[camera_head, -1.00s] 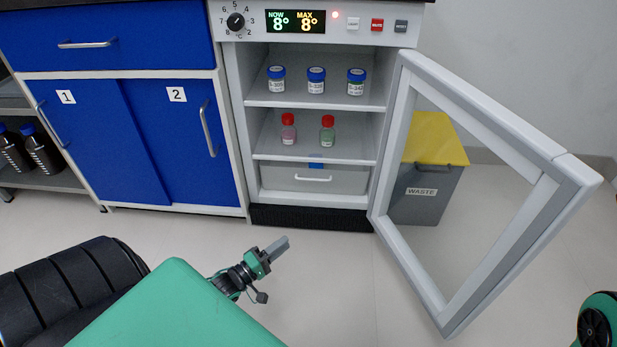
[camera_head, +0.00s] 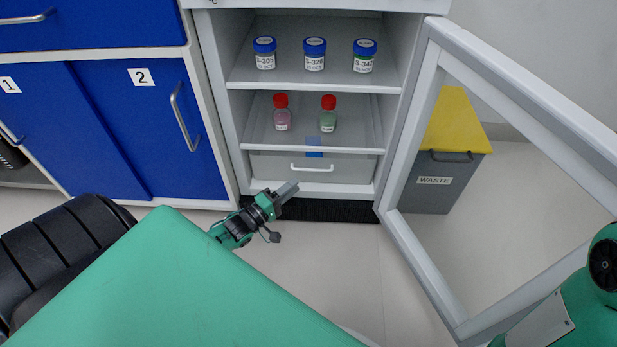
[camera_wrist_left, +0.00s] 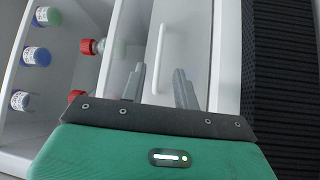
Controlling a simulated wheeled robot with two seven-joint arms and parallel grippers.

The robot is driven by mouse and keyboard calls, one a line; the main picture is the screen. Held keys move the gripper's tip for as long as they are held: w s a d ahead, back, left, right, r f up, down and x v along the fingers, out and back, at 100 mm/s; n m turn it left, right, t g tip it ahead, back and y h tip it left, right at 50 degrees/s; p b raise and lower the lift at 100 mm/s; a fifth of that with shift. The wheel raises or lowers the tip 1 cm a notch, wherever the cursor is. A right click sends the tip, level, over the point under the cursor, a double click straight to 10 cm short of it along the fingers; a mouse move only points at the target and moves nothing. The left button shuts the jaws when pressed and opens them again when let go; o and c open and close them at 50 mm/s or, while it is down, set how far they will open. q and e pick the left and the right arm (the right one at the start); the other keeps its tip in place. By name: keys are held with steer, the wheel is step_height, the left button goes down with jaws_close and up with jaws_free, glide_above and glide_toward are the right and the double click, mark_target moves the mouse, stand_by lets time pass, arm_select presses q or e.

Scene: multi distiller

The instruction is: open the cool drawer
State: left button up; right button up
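The cool drawer (camera_head: 345,172) is the pale grey front at the bottom of the open fridge, with a white bar handle (camera_head: 311,168). The drawer looks closed. My left gripper (camera_head: 291,188) is in front of the fridge, just below and left of the handle in the head view. In the left wrist view its two fingers (camera_wrist_left: 160,88) are apart and empty, and the handle (camera_wrist_left: 158,58) shows between and beyond their tips. My right gripper is not in view; part of my right arm shows at the right edge of the head view.
The fridge door (camera_head: 520,85) stands wide open to the right. Several bottles stand on the shelves above the drawer, including a red-capped one (camera_head: 282,113) and a blue-capped jar (camera_head: 265,54). A waste bin (camera_head: 440,185) is behind the door glass. Blue cabinets (camera_head: 160,130) are at left.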

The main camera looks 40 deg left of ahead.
arm_select(q)
steer(key=b+x, duration=0.2)
steer(key=x, duration=0.5)
steer(key=shift+b, duration=0.4)
jaws_close()
